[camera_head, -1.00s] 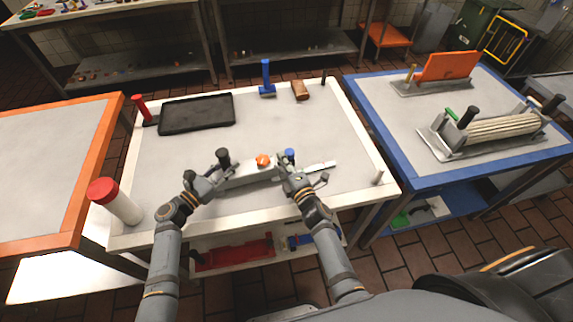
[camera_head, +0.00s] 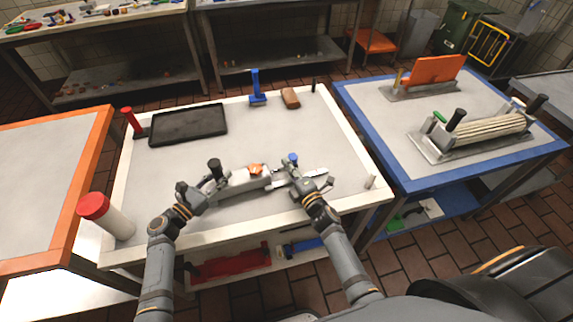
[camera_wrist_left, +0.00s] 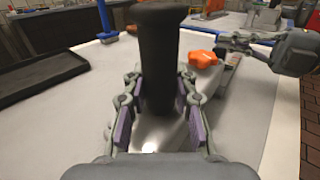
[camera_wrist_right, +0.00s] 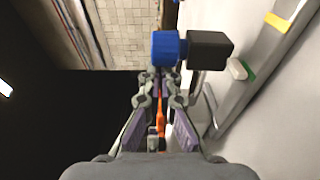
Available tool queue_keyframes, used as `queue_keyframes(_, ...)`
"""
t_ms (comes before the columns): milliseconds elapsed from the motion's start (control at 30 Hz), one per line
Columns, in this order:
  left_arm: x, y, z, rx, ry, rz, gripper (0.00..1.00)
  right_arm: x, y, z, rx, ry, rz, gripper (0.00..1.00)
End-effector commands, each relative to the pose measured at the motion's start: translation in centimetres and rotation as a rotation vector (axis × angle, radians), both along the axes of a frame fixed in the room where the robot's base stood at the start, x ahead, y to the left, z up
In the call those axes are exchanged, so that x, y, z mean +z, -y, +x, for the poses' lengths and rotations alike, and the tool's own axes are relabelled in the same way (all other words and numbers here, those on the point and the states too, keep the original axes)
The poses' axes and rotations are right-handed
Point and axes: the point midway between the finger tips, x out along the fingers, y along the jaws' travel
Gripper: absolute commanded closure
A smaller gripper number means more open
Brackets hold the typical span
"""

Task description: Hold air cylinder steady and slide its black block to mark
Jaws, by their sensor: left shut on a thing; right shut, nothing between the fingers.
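The air cylinder (camera_head: 250,178) lies on the white-edged table, a silver body with a rail running right. Its upright black handle (camera_head: 214,166) is between the fingers of my left gripper (camera_head: 206,184), shut on it; the left wrist view shows this handle (camera_wrist_left: 157,50) large. An orange knob (camera_head: 256,169) sits on the body. A blue knob (camera_head: 293,158) is on the black block (camera_wrist_right: 208,50). My right gripper (camera_head: 297,174) is shut and empty at the blue knob; I cannot tell whether they touch. The right wrist view shows yellow (camera_wrist_right: 277,21) and green (camera_wrist_right: 247,70) marks on the rail.
A red-capped white cylinder (camera_head: 108,216) stands front left, a small pale peg (camera_head: 370,182) front right. The middle of the table is clear.

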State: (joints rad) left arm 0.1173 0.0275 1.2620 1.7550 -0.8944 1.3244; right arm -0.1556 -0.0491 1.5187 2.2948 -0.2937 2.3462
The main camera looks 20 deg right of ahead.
Motion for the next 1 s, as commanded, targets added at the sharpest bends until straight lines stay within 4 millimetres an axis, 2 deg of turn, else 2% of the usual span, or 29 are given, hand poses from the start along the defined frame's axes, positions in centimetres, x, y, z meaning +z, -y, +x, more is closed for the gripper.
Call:
queue_keyframes(300, 0.0, 0.0, 0.0, 0.001, 0.001, 0.001, 1.0, -0.2, 1.4, -6.5, 0.001, -0.004, -0.001, 1.0)
queue_keyframes(433, 0.0, 0.0, 0.0, 0.001, 0.001, 0.001, 1.0, -0.2, 1.8, -8.5, 0.001, -0.004, -0.001, 1.0)
queue_keyframes(600, 0.0, 0.0, 0.0, 0.001, 0.001, 0.001, 1.0, -0.1, 2.0, -9.4, 0.0, -0.002, 0.0, 1.0)
queue_keyframes(833, 0.0, 0.0, 0.0, 0.0, 0.001, 0.001, 1.0, -0.1, 2.0, -9.4, 0.0, -0.002, 0.0, 1.0)
queue_keyframes(1000, 0.0, 0.0, 0.0, 0.0, 0.001, 0.001, 1.0, -0.1, 2.0, -9.4, 0.0, -0.002, 0.0, 0.78)
